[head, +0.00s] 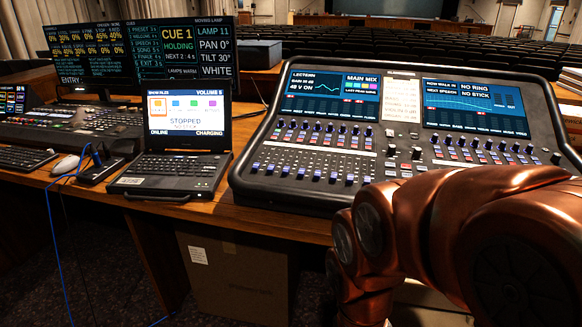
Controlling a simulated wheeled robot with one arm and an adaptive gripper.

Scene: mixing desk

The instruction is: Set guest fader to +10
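The mixing desk (283,198) stands on the right part of the wooden desk, with two lit screens at its top. Its left screen (325,96) reads "LECTERN" and "MAIN MIX". A row of blue-capped faders (317,175) runs along its lower left, at differing heights. The labels are too small to tell which fader is the guest one. My copper-coloured arm covers the desk's lower right, so any faders there are hidden. My gripper is not in view.
An open laptop (187,113) stands left of the mixing desk, close beside it. A lighting console (75,125), a mouse (66,165), a keyboard (22,158) and blue cable (52,215) lie further left. A cardboard box (237,275) stands under the desk.

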